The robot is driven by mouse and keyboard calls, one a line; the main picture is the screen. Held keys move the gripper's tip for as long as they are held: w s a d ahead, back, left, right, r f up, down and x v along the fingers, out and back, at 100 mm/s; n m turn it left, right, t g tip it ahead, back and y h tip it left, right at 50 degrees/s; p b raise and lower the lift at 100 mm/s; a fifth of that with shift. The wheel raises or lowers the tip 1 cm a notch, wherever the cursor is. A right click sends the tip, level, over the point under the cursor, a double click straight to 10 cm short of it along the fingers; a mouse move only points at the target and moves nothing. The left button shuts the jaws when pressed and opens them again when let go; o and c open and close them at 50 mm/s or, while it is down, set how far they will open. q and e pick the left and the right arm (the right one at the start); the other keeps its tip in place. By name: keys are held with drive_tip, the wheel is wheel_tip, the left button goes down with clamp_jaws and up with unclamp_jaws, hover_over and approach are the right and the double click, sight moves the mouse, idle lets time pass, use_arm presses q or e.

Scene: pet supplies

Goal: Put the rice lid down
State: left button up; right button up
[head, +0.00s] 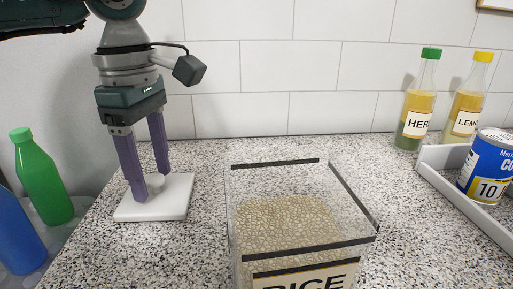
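The rice lid is a white square slab (178,204) with a small low knob in its middle. It lies flat on the speckled counter at the left of the head view, apart from the rice container. My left gripper (152,186) points down over the lid, its two purple fingers spread on either side of the knob. They look open, though the near finger partly hides the knob. The clear rice container (305,255) stands at front centre, lidless, with grains inside and a RICE label. My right gripper is not in view.
A green bottle (42,175) and a blue bottle (18,235) stand at the left. Two oil bottles, one green-capped (417,105) and one yellow-capped (467,100), stand at the back right. A grey tray (436,180) holds a blue can (487,165). The counter behind the container is clear.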

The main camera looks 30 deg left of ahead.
sight(153, 177)
use_arm(q)
wheel_tip(153, 177, up, 12)
drive_tip(key=p, duration=0.1)
drive_tip(key=shift+r, duration=0.15)
idle(0.4)
idle(0.3)
